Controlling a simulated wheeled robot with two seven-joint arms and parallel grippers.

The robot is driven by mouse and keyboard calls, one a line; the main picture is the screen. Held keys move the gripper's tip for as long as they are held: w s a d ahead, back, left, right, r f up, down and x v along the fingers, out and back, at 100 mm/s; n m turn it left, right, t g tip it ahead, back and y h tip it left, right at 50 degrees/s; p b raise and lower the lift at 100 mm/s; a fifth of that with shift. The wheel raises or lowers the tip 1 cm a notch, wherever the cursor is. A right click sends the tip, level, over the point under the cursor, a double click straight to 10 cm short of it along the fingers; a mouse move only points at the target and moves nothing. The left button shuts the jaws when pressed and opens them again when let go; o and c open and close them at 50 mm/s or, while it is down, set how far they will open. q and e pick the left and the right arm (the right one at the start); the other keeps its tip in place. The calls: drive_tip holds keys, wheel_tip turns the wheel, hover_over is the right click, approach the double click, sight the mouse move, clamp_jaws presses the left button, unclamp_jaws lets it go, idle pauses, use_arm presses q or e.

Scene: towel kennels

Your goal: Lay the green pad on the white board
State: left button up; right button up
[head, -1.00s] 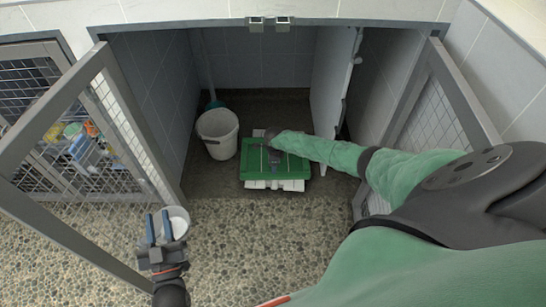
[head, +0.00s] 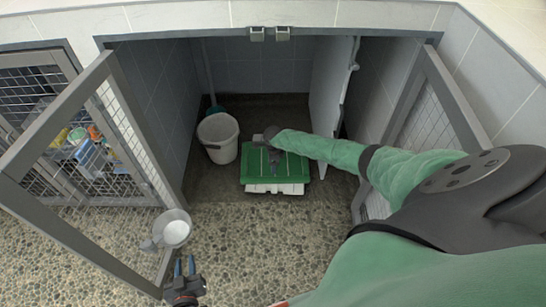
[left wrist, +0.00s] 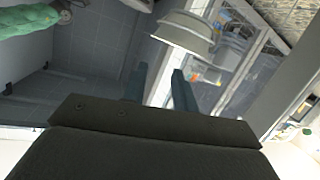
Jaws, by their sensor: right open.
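The green pad (head: 292,170) lies flat over the white board (head: 275,189) on the floor of the middle kennel in the head view. The board's front edge shows below the pad, and a little white shows behind it; the rest is hidden. My left gripper (head: 185,267) is open and empty over the pebbled floor. Its two fingers stand apart in the left wrist view (left wrist: 160,85).
A white bucket (head: 218,138) stands left of the pad inside the kennel. A pale bowl (head: 173,232) is just beyond my left gripper. Open mesh doors flank the kennel (head: 60,125) (head: 428,115). The pebbled floor in front is mostly clear.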

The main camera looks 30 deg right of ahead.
use_arm(q)
drive_tip(key=s+f+g, duration=0.2)
drive_tip(key=s+f, duration=0.2)
drive_tip(key=f, duration=0.3)
drive_tip(key=shift+s+a+f+g+y+p, duration=0.15)
drive_tip(key=shift+a+g+y+p, duration=0.15)
drive_tip(key=shift+a, duration=0.15)
use_arm(e)
drive_tip(key=shift+r, duration=0.7)
drive_tip(key=shift+s+f, duration=0.1)
